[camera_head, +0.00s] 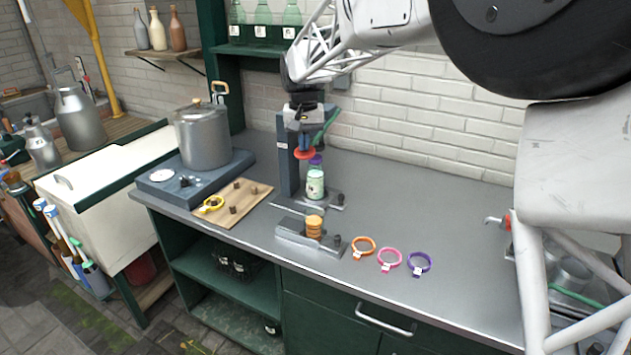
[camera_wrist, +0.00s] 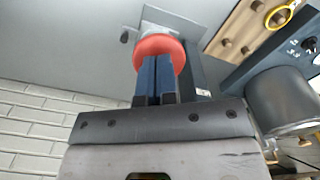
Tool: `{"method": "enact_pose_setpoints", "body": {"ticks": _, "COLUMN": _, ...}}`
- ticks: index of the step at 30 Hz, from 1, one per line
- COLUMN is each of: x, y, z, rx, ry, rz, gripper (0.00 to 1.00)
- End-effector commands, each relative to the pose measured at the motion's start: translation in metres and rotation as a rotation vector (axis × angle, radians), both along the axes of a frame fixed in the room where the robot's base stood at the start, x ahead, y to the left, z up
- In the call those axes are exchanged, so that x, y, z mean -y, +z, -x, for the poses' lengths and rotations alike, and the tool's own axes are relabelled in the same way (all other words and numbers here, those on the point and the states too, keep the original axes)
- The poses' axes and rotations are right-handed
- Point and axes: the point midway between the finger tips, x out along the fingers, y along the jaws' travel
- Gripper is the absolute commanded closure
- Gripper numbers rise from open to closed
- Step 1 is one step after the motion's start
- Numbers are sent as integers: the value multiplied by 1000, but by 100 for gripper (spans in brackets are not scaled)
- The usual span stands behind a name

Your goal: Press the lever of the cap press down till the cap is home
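The cap press (camera_head: 286,160) stands on the grey counter, its dark column upright at the back. A pale green bottle (camera_head: 315,186) with a purple cap (camera_head: 316,160) on its neck stands on the press base. A green bar (camera_head: 330,122) slants up at the right of my gripper. A red round knob (camera_head: 304,154) sits at the fingertips of my gripper (camera_head: 305,147). In the wrist view my gripper (camera_wrist: 158,62) has its blue fingers together, overlapping the red knob (camera_wrist: 160,46). I cannot tell whether they touch it. The bottle is hidden there.
A metal block with an orange stack (camera_head: 314,227) stands in front of the press. Orange, pink and purple rings (camera_head: 389,259) lie to its right. A pegged board (camera_head: 232,204) and a pot (camera_head: 203,137) on a hotplate are at left.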

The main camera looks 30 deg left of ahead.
Motion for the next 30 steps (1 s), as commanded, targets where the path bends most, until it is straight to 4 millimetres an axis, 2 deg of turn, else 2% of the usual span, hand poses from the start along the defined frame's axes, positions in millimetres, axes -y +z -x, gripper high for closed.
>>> {"method": "enact_pose_setpoints", "body": {"ticks": 8, "x": 0, "y": -2, "z": 0, "rx": -1, "ry": 0, "rz": 1, "gripper": 100}}
{"method": "enact_pose_setpoints", "body": {"ticks": 21, "x": 0, "y": -16, "z": -2, "rx": 0, "ry": 0, "rz": 0, "gripper": 100}}
{"method": "enact_pose_setpoints", "body": {"ticks": 30, "x": 0, "y": -16, "z": -2, "rx": 0, "ry": 0, "rz": 0, "gripper": 100}}
